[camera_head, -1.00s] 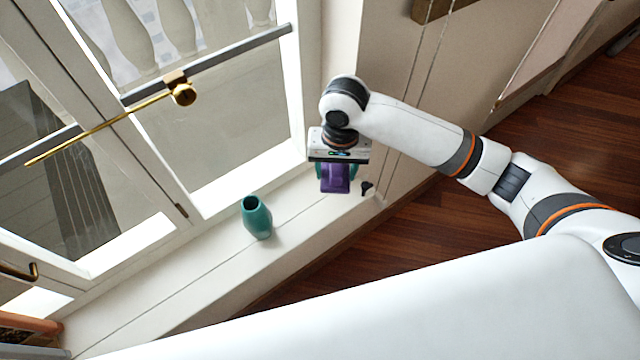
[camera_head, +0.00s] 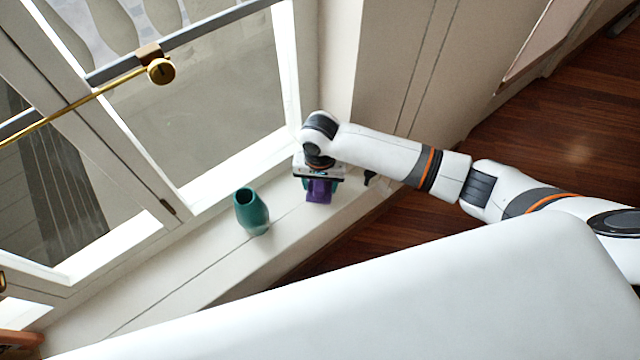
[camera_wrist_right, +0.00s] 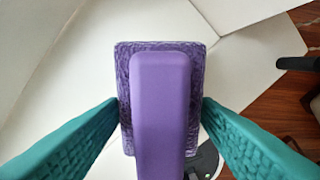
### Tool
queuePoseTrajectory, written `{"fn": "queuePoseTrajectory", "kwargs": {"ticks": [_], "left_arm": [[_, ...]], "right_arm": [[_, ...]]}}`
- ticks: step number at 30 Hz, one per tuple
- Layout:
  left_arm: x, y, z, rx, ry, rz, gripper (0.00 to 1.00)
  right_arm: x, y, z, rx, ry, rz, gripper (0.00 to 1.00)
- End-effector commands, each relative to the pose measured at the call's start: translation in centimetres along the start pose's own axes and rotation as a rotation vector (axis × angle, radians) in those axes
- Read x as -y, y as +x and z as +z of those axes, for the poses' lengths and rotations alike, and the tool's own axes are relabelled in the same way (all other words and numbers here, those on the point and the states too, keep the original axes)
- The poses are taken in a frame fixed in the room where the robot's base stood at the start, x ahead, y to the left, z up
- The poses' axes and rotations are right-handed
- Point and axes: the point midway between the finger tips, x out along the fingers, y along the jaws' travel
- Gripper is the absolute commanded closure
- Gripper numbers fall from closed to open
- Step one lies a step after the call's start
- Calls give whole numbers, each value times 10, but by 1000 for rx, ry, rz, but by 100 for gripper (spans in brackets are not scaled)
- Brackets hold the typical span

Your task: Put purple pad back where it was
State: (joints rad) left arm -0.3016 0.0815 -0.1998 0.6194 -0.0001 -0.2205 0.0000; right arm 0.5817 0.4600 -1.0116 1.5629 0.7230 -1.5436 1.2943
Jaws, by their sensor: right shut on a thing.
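The purple pad (camera_head: 319,191) has a smooth raised grip on a mottled purple base. It is in my right gripper (camera_head: 318,184), low over the white window sill (camera_head: 205,270). Whether the pad touches the sill is hard to tell. In the right wrist view the pad (camera_wrist_right: 163,95) sits between the two teal fingers of my right gripper (camera_wrist_right: 160,108), which press at its left and right sides. My left gripper is not in view.
A teal vase (camera_head: 251,212) stands on the sill left of my right gripper. A small black object (camera_head: 369,177) is just right of the gripper. The window (camera_head: 215,100) and wall (camera_head: 400,70) rise behind. The sill between vase and pad is clear.

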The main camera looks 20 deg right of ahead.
Motion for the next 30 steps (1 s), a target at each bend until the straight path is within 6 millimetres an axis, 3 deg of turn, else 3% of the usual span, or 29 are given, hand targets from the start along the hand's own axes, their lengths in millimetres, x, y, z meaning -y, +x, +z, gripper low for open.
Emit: {"fn": "queuePoseTrajectory", "kwargs": {"ticks": [3, 13, 14, 17, 26, 30], "left_arm": [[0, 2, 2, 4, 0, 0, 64], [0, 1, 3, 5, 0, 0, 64], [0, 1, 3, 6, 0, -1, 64], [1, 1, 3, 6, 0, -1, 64], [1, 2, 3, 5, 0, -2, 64], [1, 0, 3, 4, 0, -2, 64]], "right_arm": [[0, 12, 0, 0, -1, 0, 66], [0, 14, 0, -1, -1, 1, 66], [0, 14, 0, 0, -1, 1, 41], [0, 14, 0, 0, -1, 1, 25], [0, 13, 0, 1, -1, 1, 23], [0, 1, 0, 1, 0, 3, 23]]}}
